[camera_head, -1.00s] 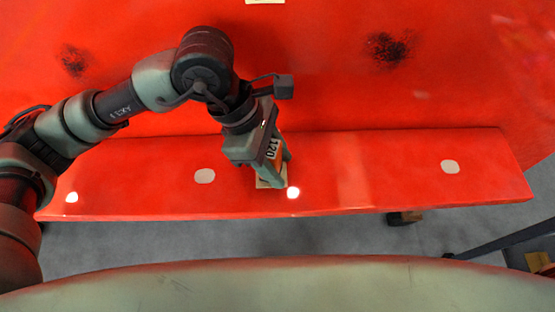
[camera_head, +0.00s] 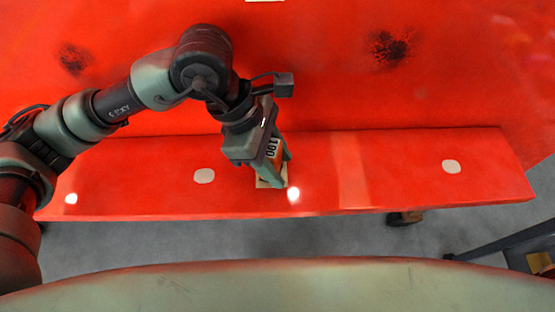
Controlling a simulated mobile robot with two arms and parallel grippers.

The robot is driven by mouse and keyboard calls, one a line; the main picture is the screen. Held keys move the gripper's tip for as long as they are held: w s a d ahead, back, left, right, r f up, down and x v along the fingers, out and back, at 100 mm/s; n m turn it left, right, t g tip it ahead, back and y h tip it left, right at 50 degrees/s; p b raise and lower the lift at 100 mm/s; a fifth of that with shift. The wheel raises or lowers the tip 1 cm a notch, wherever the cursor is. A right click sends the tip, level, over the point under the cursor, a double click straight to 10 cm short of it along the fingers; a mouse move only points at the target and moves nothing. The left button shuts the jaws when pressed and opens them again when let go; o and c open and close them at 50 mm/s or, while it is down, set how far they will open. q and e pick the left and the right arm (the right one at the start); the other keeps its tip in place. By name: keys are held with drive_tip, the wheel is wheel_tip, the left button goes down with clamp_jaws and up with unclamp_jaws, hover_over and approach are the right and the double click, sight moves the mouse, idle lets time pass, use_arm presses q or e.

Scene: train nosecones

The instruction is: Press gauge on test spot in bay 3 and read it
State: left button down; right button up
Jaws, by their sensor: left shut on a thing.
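My left gripper (camera_head: 270,180) is shut on a small gauge (camera_head: 274,149) over the red ledge, left of its middle. The gauge's display faces up and seems to read 100, with the digits turned sideways. Its lower end is at a cream label (camera_head: 264,184) with a dark mark, partly hidden by the fingers. I cannot tell whether the gauge touches the surface. Pale round spots show on the ledge, one left of the gripper (camera_head: 204,176) and one far right (camera_head: 451,167). No bay number is legible. My right gripper is not in view.
The long red ledge (camera_head: 410,180) runs across in front of a large red surface (camera_head: 310,70) with dark sooty patches (camera_head: 389,47). Bright glare dots lie on the ledge. Grey floor (camera_head: 220,238) shows below its front edge.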

sight(278, 149)
use_arm(q)
drive_tip(key=shift+s+f+b, duration=0.1)
drive_tip(key=shift+f+b, duration=0.15)
drive_tip(key=shift+b, duration=0.1)
idle(0.9)
drive_tip(key=shift+r, duration=0.1)
wheel_tip(278, 149, up, 2)
drive_tip(key=shift+r+p, duration=0.1)
drive_tip(key=shift+p, duration=0.35)
drive_tip(key=shift+r+p, duration=0.75)
drive_tip(key=shift+r, duration=1.75)
